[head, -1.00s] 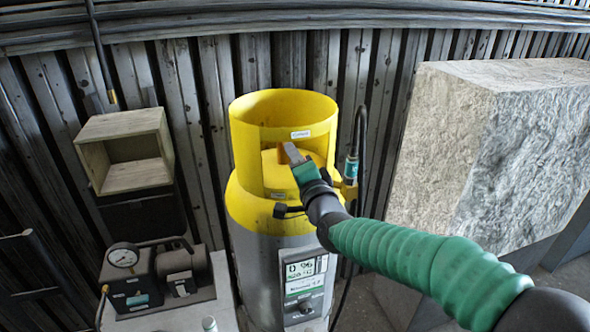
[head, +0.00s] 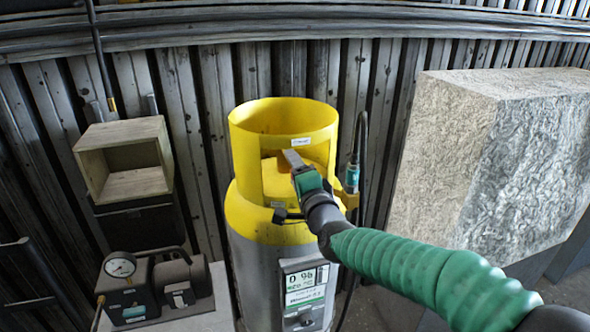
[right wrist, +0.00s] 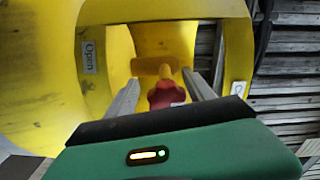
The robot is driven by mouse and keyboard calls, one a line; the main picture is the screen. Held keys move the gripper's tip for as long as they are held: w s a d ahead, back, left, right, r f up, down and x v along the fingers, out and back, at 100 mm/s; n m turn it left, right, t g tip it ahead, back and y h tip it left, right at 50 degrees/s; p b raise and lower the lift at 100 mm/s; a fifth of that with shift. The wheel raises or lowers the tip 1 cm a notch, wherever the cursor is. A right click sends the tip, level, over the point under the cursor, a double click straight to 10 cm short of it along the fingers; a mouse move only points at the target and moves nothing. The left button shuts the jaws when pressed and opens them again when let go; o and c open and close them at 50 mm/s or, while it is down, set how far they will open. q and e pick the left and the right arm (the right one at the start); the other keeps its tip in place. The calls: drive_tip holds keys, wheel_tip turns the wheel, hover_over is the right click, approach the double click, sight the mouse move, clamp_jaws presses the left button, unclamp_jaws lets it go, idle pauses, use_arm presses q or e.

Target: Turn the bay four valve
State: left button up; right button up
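The yellow-topped cylinder (head: 285,115) stands upright in the middle of the head view, with a window cut in its collar. My right gripper (head: 293,158) reaches into that window from the right. In the right wrist view its two fingers (right wrist: 163,88) are apart, one on each side of a small red valve part (right wrist: 165,92). An orange-yellow bar (right wrist: 153,67) lies just beyond it. I cannot tell whether the fingers touch the valve. The gripper hides the valve in the head view. My left gripper is not in view.
The yellow collar wall (right wrist: 55,90) with an "Open" label (right wrist: 89,57) is close on the left. A hose (head: 361,135) rises right of the cylinder. A large stone block (head: 470,150) stands at right. A gauge unit (head: 122,266) and wooden box (head: 125,160) are at left.

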drive_tip(key=shift+r, duration=0.2)
drive_tip(key=shift+s+d, duration=0.1)
drive_tip(key=shift+s, duration=0.05)
drive_tip(key=v, duration=1.6)
drive_tip(key=shift+s+f+b, duration=0.15)
drive_tip(key=shift+b, duration=0.2)
